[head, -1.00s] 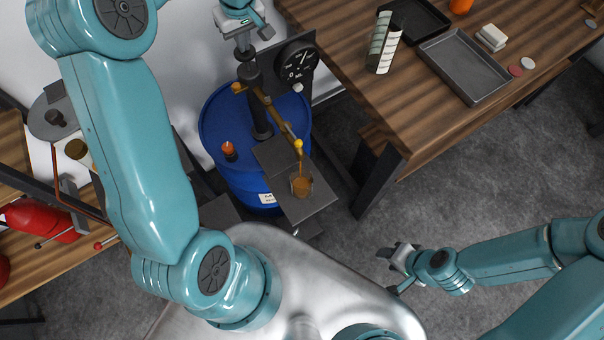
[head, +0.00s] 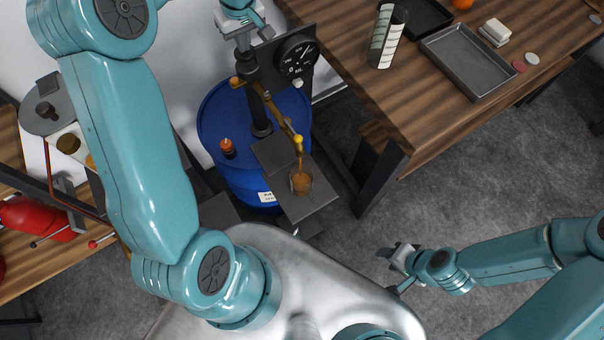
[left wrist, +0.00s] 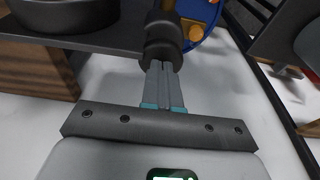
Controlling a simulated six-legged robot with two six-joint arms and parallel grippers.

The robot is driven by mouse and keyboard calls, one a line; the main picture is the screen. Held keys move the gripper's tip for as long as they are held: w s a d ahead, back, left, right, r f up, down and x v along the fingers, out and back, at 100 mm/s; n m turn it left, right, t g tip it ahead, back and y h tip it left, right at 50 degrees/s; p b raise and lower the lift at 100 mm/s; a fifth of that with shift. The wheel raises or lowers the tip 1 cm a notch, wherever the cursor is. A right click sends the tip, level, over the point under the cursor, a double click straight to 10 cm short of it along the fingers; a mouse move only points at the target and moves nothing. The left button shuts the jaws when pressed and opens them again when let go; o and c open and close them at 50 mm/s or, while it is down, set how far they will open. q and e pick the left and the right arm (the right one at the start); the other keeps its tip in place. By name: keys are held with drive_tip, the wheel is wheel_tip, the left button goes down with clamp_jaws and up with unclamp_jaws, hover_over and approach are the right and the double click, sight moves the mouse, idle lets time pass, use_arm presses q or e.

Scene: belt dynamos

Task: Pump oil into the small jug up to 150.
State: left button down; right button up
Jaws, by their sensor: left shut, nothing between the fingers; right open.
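The small jug (head: 301,184) stands on the grey shelf (head: 318,205) in front of the blue oil drum (head: 214,125). A thin amber stream falls from the brass pump spout (head: 285,122) into it, and amber oil shows inside. Its level marks are too small to read. The round black gauge (head: 298,58) stands behind the pump. My left gripper (head: 244,44) is shut and empty above the pump. In the left wrist view its fingertips (left wrist: 162,68) meet or nearly meet a black knob (left wrist: 162,38). My right gripper (head: 397,258) is open and empty, low at the right.
A wooden table (head: 440,110) at upper right holds a grey tray (head: 466,62) and a striped cylinder (head: 387,38). Another wooden bench at left carries a red can (head: 38,220). The grey floor (head: 400,195) between shelf and right arm is clear.

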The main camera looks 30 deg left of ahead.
use_arm(q)
drive_tip(key=shift+f, duration=0.25)
drive_tip(key=w+a+p+v, duration=0.1)
drive_tip(key=p+v, duration=0.4)
drive_tip(key=v, duration=0.3)
drive_tip(key=shift+a+r+p, duration=0.2)
drive_tip(key=shift+r+p, duration=0.15)
drive_tip(key=shift+r, duration=0.1)
drive_tip(key=shift+s, duration=0.1)
drive_tip(key=v, duration=1.6)
drive_tip(key=shift+r+b, duration=0.25)
drive_tip(key=shift+b, duration=0.05)
drive_tip(key=shift+a, duration=0.1)
